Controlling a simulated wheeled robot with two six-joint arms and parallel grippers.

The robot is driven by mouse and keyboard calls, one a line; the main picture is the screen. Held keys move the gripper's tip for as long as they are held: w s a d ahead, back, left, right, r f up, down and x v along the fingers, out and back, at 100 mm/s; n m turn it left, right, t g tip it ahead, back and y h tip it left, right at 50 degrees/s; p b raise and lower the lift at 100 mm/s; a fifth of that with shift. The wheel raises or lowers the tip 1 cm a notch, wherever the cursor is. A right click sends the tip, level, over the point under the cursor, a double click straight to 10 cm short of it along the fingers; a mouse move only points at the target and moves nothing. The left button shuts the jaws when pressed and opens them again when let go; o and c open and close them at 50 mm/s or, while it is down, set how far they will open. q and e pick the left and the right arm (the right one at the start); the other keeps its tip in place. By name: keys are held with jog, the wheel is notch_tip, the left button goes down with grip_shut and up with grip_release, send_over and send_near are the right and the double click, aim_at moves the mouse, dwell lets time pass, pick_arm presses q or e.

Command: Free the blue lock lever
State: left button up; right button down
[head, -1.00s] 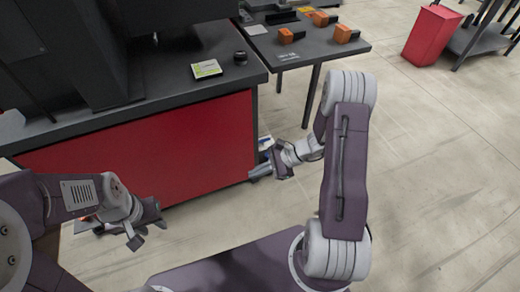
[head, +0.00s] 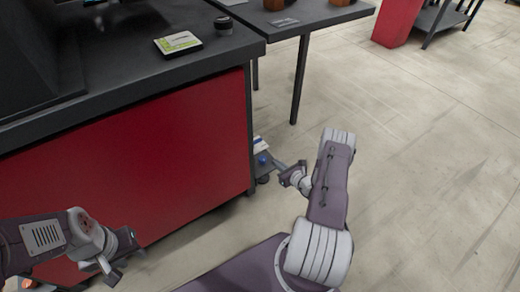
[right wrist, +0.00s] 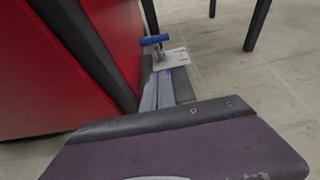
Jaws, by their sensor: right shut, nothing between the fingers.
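The blue lock lever (right wrist: 154,40) shows in the right wrist view as a short blue bar on a small metal bracket with a pale plate, low beside the red cabinet. In the head view a small blue part (head: 262,160) shows at the cabinet's right end. My right gripper (head: 276,165) is shut and empty, just right of that part. In the right wrist view its fingers (right wrist: 166,88) point toward the lever, and a gap to it cannot be judged. My left gripper (head: 125,264) is open and empty at the lower left, in front of the cabinet.
The red cabinet (head: 150,160) with a dark top fills the left side. A dark table (head: 310,20) stands behind. The floor at right is clear.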

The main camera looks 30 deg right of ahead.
aim_at(264, 160)
jog(key=b+x, duration=0.2)
jog(key=x, duration=0.1)
jog(key=b+x, duration=0.3)
jog(key=x, duration=0.1)
jog(key=b+x, duration=0.2)
jog(key=x, duration=0.1)
jog(key=shift+w+a+f+b, duration=0.1)
jog(key=shift+w+f+b, duration=0.05)
jog(key=shift+f+b, duration=0.25)
jog(key=shift+w+r+b, duration=0.3)
jog(key=shift+w+r, duration=0.1)
jog(key=shift+w, duration=0.2)
jog(key=shift+w+r+b, duration=0.3)
jog(key=shift+w+r, duration=0.1)
jog(key=shift+w, duration=0.2)
jog(key=shift+w+r, duration=0.35)
jog(key=shift+w, duration=0.05)
jog(key=shift+r, duration=0.1)
